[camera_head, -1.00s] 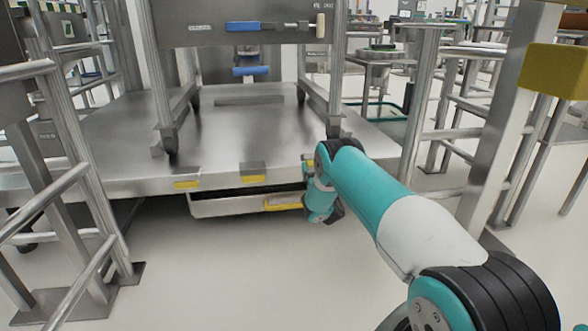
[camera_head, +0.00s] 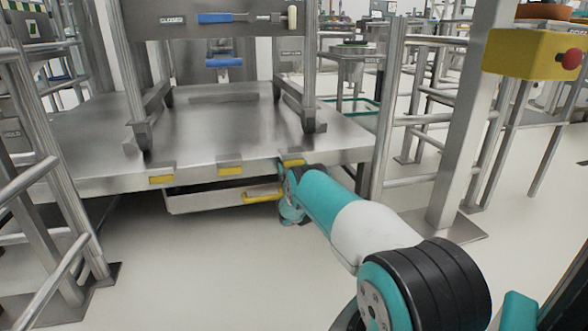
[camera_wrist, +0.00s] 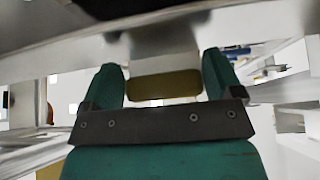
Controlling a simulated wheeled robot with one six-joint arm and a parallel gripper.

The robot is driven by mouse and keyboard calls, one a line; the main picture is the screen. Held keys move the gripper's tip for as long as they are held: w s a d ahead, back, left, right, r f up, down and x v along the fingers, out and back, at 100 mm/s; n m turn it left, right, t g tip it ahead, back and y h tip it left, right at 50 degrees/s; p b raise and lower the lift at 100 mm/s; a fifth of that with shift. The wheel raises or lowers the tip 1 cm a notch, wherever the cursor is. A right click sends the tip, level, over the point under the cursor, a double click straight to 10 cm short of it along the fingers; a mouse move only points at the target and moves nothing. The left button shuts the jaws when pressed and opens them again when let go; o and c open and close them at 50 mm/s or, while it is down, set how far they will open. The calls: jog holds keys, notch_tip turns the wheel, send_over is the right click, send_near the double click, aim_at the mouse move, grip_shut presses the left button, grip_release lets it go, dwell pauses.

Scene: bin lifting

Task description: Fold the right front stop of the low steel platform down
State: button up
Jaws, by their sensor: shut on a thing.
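The low steel platform (camera_head: 80,142) fills the left and middle of the head view. Three stops with yellow faces sit along its front edge: a left one (camera_head: 161,179), a middle one (camera_head: 230,170) and the right front stop (camera_head: 292,162). My gripper is at the right front stop, its fingertips mostly hidden behind my arm in the head view. In the wrist view my gripper's (camera_wrist: 163,88) teal fingers stand either side of the stop's dull yellow face (camera_wrist: 163,84), shut on it. Whether the stop is tilted is hard to tell.
A shallow drawer (camera_head: 205,200) with a yellow handle (camera_head: 262,197) hangs under the platform edge, close left of my arm. A wheeled steel frame (camera_head: 215,22) stands on the platform. A post with a yellow box (camera_head: 530,54) and rails stand right. The floor in front is clear.

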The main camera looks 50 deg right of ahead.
jog(key=o, duration=1.1)
jog(key=shift+w+a+f+t+y, duration=0.2)
jog(key=shift+w+a+y, duration=0.1)
jog(key=shift+a, duration=0.25)
jog(key=shift+w+a+f+t+y, duration=0.2)
jog(key=shift+w+a, duration=0.1)
jog(key=shift+a, duration=0.2)
jog(key=shift+s+d, duration=0.1)
jog(key=shift+g+h, duration=0.3)
jog(key=p+v, duration=0.4)
jog(key=v, duration=0.1)
jog(key=p+v, duration=0.4)
jog(key=v, duration=0.2)
jog(key=s+d+p+v, duration=0.1)
jog(key=p+v, duration=0.3)
jog(key=v, duration=0.2)
jog(key=shift+r+p, duration=0.1)
jog(key=shift+p, duration=0.25)
